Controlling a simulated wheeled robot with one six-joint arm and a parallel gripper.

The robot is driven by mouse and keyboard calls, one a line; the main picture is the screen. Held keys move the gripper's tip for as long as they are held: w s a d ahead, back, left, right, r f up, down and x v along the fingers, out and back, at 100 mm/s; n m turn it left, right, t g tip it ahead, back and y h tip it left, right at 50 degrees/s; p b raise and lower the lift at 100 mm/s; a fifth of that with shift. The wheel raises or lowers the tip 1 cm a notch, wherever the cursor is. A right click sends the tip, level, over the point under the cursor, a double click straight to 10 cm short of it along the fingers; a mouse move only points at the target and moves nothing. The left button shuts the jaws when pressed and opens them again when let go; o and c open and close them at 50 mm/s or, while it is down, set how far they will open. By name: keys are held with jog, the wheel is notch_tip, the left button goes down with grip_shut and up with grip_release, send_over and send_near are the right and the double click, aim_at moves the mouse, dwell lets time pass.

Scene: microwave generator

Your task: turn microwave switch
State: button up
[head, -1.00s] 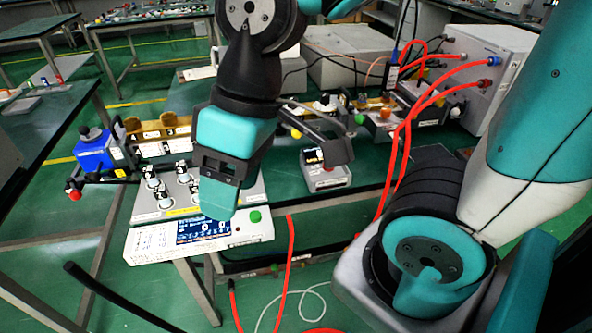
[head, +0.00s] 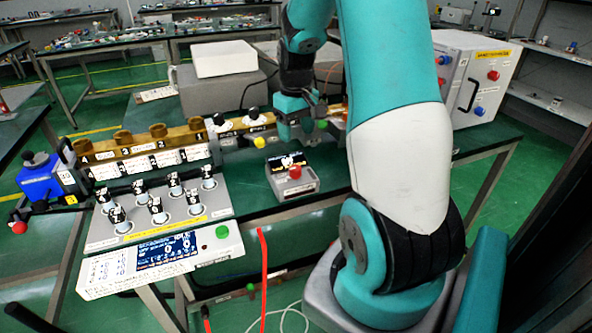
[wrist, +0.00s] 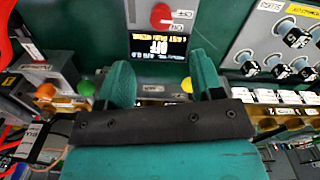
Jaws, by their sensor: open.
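The microwave switch box (head: 293,184) is a small grey unit on the table, with a dark display and a red knob (head: 295,172) on its face. My gripper (head: 303,133) is behind and above the box in the head view. It also shows in the wrist view (wrist: 162,68), its two teal fingers spread apart with nothing between them. The fingers are apart from the knob.
A panel with several black-and-white knobs (head: 160,205) stands to the left, with a brass waveguide (head: 160,140) behind it. A blue device (head: 48,178) sits at far left. A white power box (head: 475,75) is at right. A red cable (head: 263,280) hangs in front.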

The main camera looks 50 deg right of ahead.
aim_at(295, 168)
notch_tip(295, 168, down, 12)
jog(key=shift+f, duration=0.1)
jog(key=shift+c, duration=0.3)
jog(key=c, duration=0.9)
jog(key=shift+o, duration=0.2)
jog(key=shift+m, duration=0.3)
jog(key=m+p, duration=0.1)
jog(key=m, duration=0.4)
jog(key=shift+a, duration=0.1)
jog(key=m+p, duration=0.1)
jog(key=m, duration=0.5)
jog(key=shift+w, duration=0.15)
